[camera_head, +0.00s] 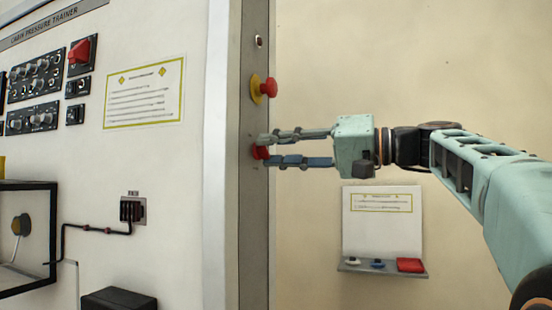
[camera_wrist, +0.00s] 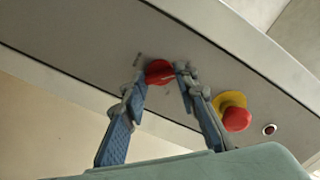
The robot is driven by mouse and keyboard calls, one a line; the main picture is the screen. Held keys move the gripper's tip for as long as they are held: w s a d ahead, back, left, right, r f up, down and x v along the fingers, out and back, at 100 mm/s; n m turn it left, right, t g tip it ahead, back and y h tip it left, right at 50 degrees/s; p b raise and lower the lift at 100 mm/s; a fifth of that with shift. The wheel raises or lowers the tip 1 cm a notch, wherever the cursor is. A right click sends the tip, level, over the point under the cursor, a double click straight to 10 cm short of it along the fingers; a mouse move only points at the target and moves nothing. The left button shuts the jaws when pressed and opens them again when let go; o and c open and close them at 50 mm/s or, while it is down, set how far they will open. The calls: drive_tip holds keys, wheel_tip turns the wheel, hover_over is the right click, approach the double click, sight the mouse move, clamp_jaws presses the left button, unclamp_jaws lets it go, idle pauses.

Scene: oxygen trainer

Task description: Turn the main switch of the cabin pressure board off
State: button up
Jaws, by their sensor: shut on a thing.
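The cabin pressure trainer board (camera_head: 150,165) stands at the left, with a grey metal side edge (camera_head: 232,210). A red knob (camera_head: 260,153) sits low on that side edge, partly hidden by my fingers in the head view. My gripper (camera_head: 265,146) reaches in from the right, and its two fingers are closed around the red knob. In the wrist view the red knob (camera_wrist: 159,72) lies between the two fingertips. The knob's pointer position cannot be read. A red mushroom button on a yellow base (camera_head: 266,88) is just above my gripper.
A small red indicator (camera_head: 259,41) is at the top of the side edge. A red rotary switch (camera_head: 80,51) is among the front dials. A wall shelf (camera_head: 382,268) with small items is below my arm.

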idle(0.6)
drive_tip(key=o, duration=1.2)
drive_tip(key=shift+c, duration=0.2)
drive_tip(key=v, duration=1.2)
